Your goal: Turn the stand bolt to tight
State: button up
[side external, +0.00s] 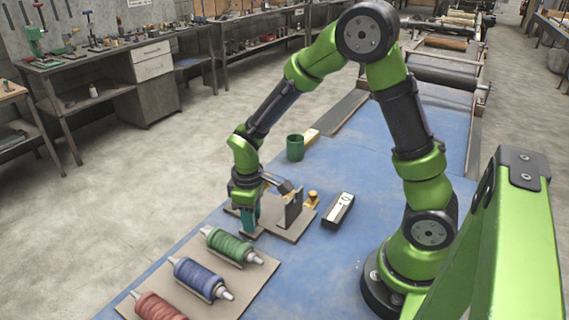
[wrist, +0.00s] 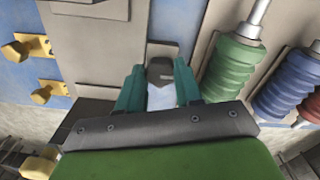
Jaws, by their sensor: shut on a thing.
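My gripper (side external: 250,222) points down over the grey stand plate (side external: 283,236), on its left part in the side view. In the wrist view, its two teal fingers (wrist: 160,80) are closed around a dark, angular bolt head (wrist: 160,69), which appears to be the stand bolt. The bolt is hidden behind the fingers in the side view. An upright grey bracket (side external: 292,209) stands on the plate to the right of the gripper. How far the bolt is turned cannot be told.
Green (side external: 229,244), blue (side external: 201,277) and red (side external: 158,308) ribbed spools lie on a board in front of the stand. A green cup (side external: 295,147) stands behind. A dark box-shaped tool (side external: 338,210) lies right of the stand. Yellow bolts (wrist: 48,92) show at left in the wrist view.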

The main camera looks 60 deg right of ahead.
jog(key=m, duration=0.4)
jog(key=shift+m, duration=0.4)
jog(key=m, duration=0.4)
jog(key=shift+a, duration=0.15)
jog(key=m, duration=0.9)
jog(key=shift+w+r+m, duration=0.1)
jog(key=shift+m, duration=0.3)
jog(key=o, duration=1)
jog(key=shift+o, duration=0.2)
